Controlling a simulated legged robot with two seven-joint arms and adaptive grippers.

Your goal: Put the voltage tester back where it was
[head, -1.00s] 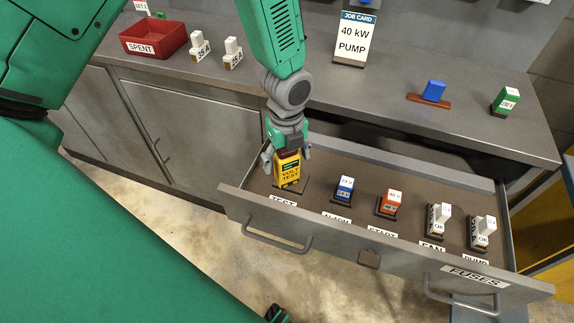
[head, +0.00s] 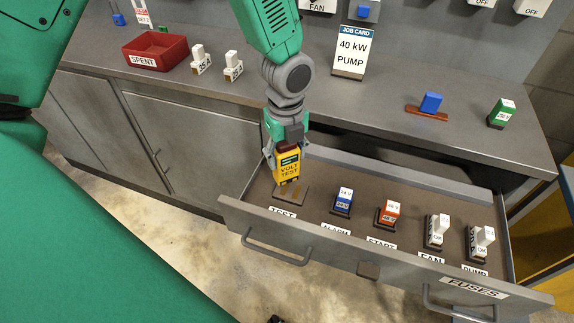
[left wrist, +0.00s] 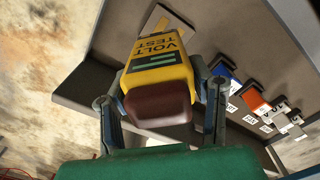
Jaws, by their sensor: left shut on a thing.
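The yellow voltage tester (head: 288,166), marked VOLT TEST and with a dark red-brown end, is in my left gripper (head: 285,150). The gripper's fingers are shut on its sides. The tester hangs upright over the back part of the TEST place in the open drawer. The flat pad (head: 278,196) of that place shows bare in front of it, behind the TEST label (head: 283,212). In the left wrist view, the tester (left wrist: 158,75) sits between the fingers (left wrist: 160,110), with the pad (left wrist: 168,28) beyond its far end, apart from it. My right gripper does not show.
The drawer (head: 330,240) also holds a blue ALARM fuse (head: 343,200), a red START fuse (head: 388,213) and white fuses at FAN (head: 437,231) and PUMP (head: 481,242). The worktop behind bears a red SPENT bin (head: 155,52), a job card (head: 351,52) and loose fuses.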

